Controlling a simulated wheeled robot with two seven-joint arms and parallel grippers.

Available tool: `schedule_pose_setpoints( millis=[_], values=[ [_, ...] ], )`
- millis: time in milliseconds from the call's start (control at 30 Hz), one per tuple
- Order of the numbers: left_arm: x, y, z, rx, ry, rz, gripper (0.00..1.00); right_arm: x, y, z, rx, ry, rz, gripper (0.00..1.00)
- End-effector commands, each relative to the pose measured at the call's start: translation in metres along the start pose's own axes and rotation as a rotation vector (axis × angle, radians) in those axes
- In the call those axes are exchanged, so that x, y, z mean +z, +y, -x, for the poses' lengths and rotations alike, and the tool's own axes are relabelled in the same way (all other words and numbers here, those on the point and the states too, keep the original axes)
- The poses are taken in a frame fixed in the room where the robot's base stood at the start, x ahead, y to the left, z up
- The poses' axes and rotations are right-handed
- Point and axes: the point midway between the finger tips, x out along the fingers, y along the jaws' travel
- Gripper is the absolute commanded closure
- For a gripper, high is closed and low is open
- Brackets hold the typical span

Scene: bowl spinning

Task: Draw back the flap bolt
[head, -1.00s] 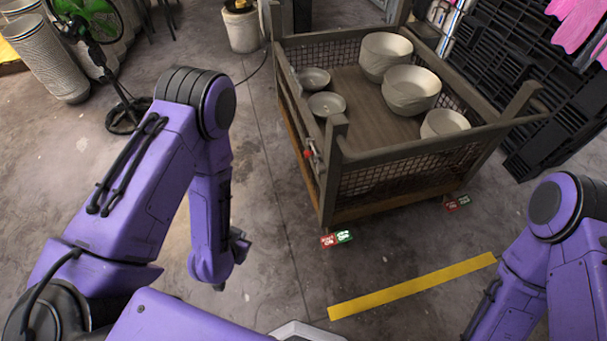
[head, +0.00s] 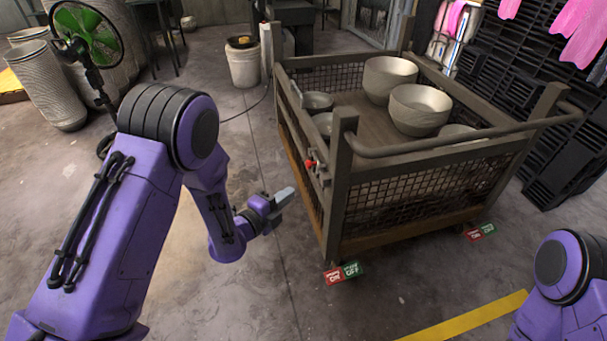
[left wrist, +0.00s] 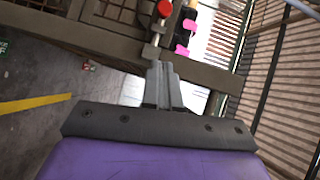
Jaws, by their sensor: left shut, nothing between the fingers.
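The flap bolt shows a red knob (head: 310,164) on the left side of the cage cart (head: 342,190), near its front corner post. In the left wrist view the red knob (left wrist: 165,9) is at the top edge, with a metal bolt part (left wrist: 152,48) below it. My left gripper (head: 289,193) is shut and empty, left of the cart and a little below the knob. Its closed fingers (left wrist: 161,70) point toward the bolt in the wrist view; I cannot tell the exact gap. My right arm shows only in part, its gripper out of the picture.
Several pale bowls (head: 419,108) stand inside the cart. Red and green tags (head: 342,273) sit at its lower front corner. A green fan (head: 84,38) and a white bucket (head: 243,66) stand behind. The floor left of the cart is clear around my gripper.

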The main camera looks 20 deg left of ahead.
Motion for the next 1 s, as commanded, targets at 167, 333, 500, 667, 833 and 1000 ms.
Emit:
schedule_pose_setpoints(
  millis=[167,333,500,667,833,1000],
  values=[
    [0.000,0.000,-0.037,-0.003,-0.001,0.003,1.00,0.000,0.000,0.000,0.000,0.000,0.000,0.49],
    [0.000,0.001,-0.074,-0.002,-0.001,0.002,1.00,0.001,0.000,-0.002,0.000,0.000,0.000,0.49],
    [0.015,0.001,-0.100,-0.002,-0.005,0.003,1.00,0.002,0.000,-0.005,0.000,0.000,0.000,0.49],
    [0.026,0.001,-0.112,0.000,-0.002,0.004,1.00,0.003,-0.001,-0.006,0.000,0.000,0.000,0.49],
    [0.029,0.000,-0.115,0.000,-0.002,0.003,1.00,0.003,0.000,-0.006,0.000,0.000,0.000,0.49],
    [0.029,0.001,-0.115,0.001,-0.002,0.003,1.00,0.003,0.000,-0.006,0.000,0.000,0.000,0.49]
  ],
)
